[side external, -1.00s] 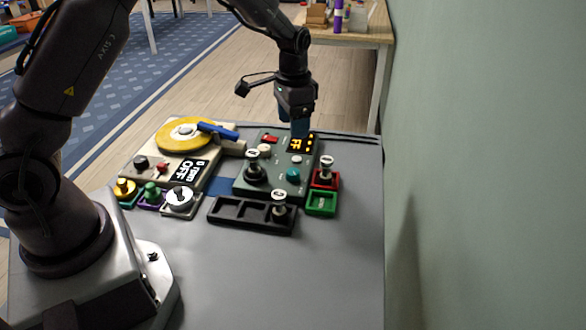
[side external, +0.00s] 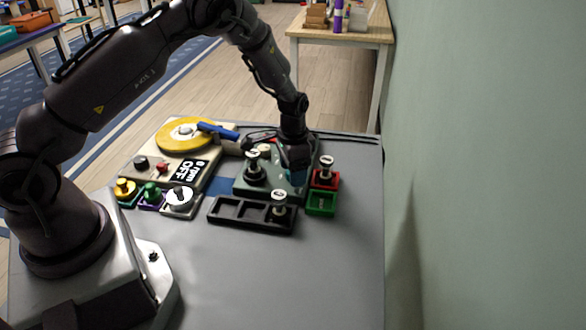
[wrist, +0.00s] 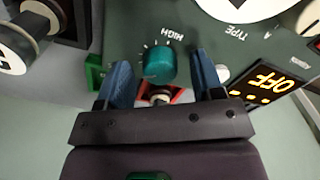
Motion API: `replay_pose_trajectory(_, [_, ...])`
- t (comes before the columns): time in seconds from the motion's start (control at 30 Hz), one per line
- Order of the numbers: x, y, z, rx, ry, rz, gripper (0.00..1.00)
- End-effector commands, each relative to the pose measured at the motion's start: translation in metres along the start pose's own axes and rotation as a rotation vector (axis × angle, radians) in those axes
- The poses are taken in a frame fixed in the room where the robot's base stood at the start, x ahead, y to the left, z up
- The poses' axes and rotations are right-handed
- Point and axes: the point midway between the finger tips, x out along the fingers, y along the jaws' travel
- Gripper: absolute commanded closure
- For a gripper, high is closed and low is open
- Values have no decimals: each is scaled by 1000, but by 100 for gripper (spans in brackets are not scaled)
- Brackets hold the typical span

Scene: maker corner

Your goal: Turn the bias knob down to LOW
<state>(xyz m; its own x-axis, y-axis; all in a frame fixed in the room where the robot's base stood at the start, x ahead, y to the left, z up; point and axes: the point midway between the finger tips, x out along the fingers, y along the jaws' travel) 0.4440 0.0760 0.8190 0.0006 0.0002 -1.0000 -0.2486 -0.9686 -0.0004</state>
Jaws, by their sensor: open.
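The teal knob (wrist: 158,65) stands on the dark green panel (wrist: 125,20), with tick marks and the word HIGH beside it in the wrist view. My gripper (wrist: 160,60) is open, with one blue finger on each side of the knob. I cannot tell whether either finger touches it. In the side view my gripper (side external: 297,180) points down over the right part of the panel (side external: 240,188) and hides the knob. No LOW label is readable. The panel's lit display (wrist: 268,88) reads OFF in the wrist view.
A red box with a post (side external: 325,170) and a green box (side external: 321,204) sit close at the right. A black tray (side external: 240,212) lies in front. A cream turntable unit (side external: 148,173) is left. The front table is clear.

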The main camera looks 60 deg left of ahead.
Motion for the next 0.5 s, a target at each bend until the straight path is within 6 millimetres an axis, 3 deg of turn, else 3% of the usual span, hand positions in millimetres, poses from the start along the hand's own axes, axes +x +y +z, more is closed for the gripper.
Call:
replay_pose_trajectory(0.23, [1, 0, 0, 0, 0, 0, 39])
replay_pose_trajectory(0.43, [0, 0, 0, 0, 0, 0, 85])
replay_pose_trajectory(0.5, [0, 0, 0, 0, 0, 0, 88])
